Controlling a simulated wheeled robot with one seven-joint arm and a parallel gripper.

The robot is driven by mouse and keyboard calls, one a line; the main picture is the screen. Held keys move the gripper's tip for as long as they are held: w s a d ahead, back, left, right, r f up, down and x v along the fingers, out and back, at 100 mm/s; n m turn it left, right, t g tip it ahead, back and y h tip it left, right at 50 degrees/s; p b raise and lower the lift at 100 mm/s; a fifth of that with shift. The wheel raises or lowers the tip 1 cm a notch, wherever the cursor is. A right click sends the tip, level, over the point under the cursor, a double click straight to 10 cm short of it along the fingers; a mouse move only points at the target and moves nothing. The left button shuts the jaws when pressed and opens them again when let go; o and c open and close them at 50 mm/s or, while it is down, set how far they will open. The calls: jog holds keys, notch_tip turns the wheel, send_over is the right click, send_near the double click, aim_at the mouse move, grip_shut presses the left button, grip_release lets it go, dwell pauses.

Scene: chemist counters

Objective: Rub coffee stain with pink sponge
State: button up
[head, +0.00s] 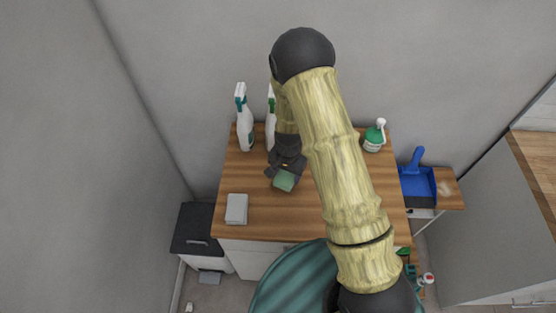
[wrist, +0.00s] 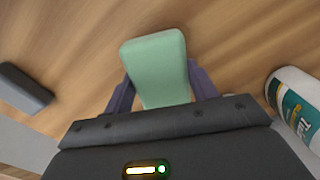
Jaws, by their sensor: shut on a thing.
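My gripper (head: 285,172) is shut on a green sponge (head: 284,181) over the wooden counter (head: 290,215). In the wrist view the green sponge (wrist: 155,62) sits between the two dark fingers and sticks out beyond them. I cannot tell whether it touches the counter. No pink sponge shows in either view. A pale, brownish patch (head: 446,188) lies on the small wooden surface at the right, beside the blue dustpan; I cannot tell whether it is the coffee stain.
A grey block (head: 236,209) lies at the counter's front left. White spray bottles (head: 244,125) stand at the back left, close to my gripper. A green and white bottle (head: 374,136) stands at the back right. A blue dustpan (head: 418,182) is right of the counter. The front middle is clear.

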jog(key=shift+w+a+r+p, duration=0.1)
jog(key=shift+r+p, duration=0.4)
jog(key=shift+r, duration=0.45)
jog(key=shift+r+p, duration=1.2)
jog(key=shift+r, duration=0.45)
